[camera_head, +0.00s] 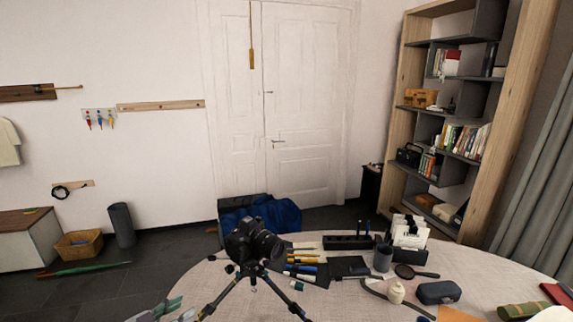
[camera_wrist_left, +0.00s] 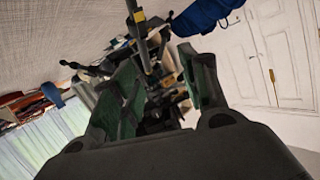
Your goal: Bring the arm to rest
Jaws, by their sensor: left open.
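My left gripper (camera_head: 176,309) shows at the bottom edge of the head view, at the table's near left, with only its tips in frame. In the left wrist view its two green-padded fingers (camera_wrist_left: 163,88) stand apart. A black camera (camera_head: 252,242) sits on a tripod (camera_head: 228,290) on the round table (camera_head: 345,306). The gripper is left of the tripod's left leg in the head view. In the wrist view the tripod (camera_wrist_left: 141,38) shows beyond and between the fingers; I see no grip on it. My right gripper is not in view.
Pens (camera_head: 303,260), a black pen tray (camera_head: 348,242), a dark cup (camera_head: 383,258), a magnifier (camera_head: 405,271), a small cream bottle (camera_head: 396,293) and a dark case (camera_head: 439,292) crowd the table right of the tripod. A bookshelf (camera_head: 397,150) stands behind at right.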

